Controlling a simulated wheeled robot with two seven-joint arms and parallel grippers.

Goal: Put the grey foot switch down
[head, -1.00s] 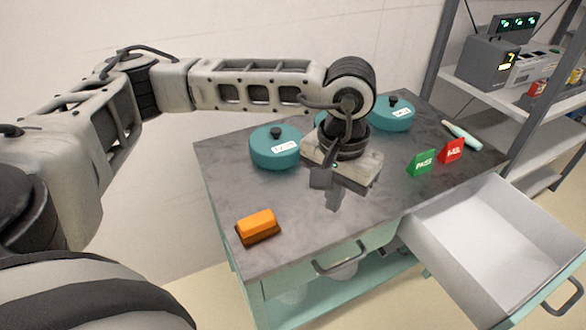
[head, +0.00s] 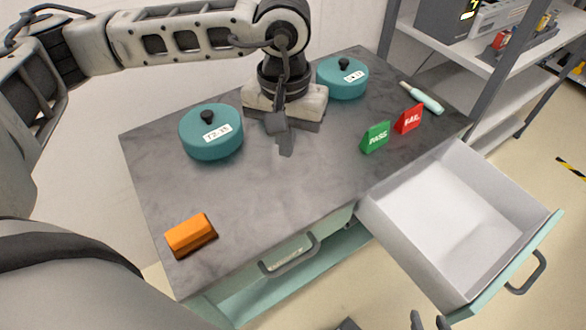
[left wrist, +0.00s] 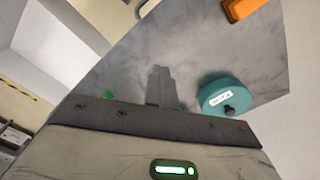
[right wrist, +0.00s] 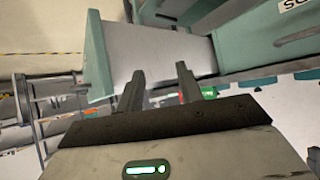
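I cannot make out a grey foot switch in any view. My left gripper (head: 283,140) is above the grey tabletop (head: 265,190), between two teal lidded covers. In the left wrist view its fingers (left wrist: 161,75) are together, with nothing visible between them. My right gripper (head: 430,322) only just shows at the bottom edge of the head view, in front of the cart. In the right wrist view its fingers (right wrist: 155,78) stand apart and empty. The left teal cover (head: 211,132) and right teal cover (head: 343,79) stand on the tabletop; anything under them is hidden.
An orange block (head: 190,235) lies at the front left corner. Green PASS (head: 375,137) and red FAIL (head: 408,119) markers stand at the right, near a teal-handled tool (head: 427,102). The empty white drawer (head: 445,205) is pulled out. A shelf rack (head: 470,50) stands behind.

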